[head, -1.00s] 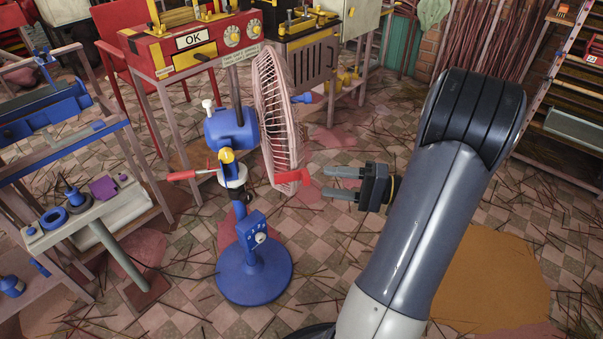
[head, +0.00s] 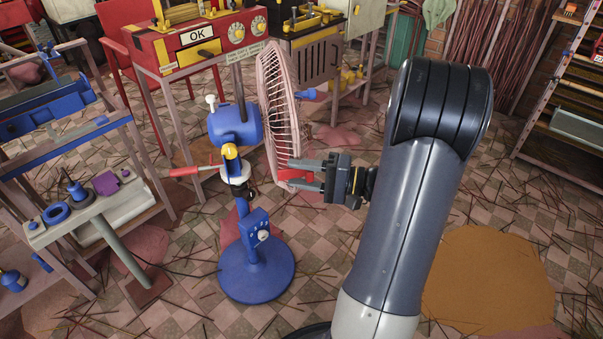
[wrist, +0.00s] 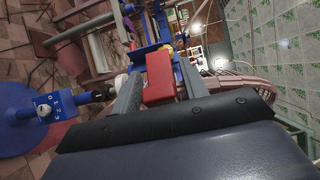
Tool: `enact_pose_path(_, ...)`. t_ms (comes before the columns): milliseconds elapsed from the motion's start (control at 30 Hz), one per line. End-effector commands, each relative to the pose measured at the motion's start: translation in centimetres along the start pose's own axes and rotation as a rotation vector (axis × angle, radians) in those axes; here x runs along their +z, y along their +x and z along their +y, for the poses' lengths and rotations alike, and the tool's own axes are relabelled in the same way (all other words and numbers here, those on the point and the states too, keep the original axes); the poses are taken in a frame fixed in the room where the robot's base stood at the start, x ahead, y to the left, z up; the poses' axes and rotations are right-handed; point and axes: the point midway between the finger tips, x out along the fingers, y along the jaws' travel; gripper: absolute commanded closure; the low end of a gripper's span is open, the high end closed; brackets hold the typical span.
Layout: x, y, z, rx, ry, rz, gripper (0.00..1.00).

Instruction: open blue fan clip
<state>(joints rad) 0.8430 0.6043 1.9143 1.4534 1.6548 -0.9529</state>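The blue fan (head: 255,270) stands on the floor on a round base, with a pinkish cage (head: 278,105) facing right. A red clip (head: 296,175) sits at the lower edge of the cage. My gripper (head: 303,176) is at that clip, with one finger on either side of it. In the wrist view the red clip (wrist: 158,80) lies between the two fingers of my gripper (wrist: 158,88). The fingers are apart, about as wide as before. Whether they touch the clip is hard to tell.
A red-handled part (head: 185,171) sticks out left of the fan. A table with a red machine (head: 200,45) stands behind it. A blue-and-grey bench (head: 95,215) is at left.

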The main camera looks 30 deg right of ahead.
Motion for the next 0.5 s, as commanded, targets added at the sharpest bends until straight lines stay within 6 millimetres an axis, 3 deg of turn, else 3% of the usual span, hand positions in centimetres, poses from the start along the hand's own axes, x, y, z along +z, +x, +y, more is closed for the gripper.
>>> enact_pose_path(500,0.00,-0.02,0.02,0.000,0.000,0.000,1.00)
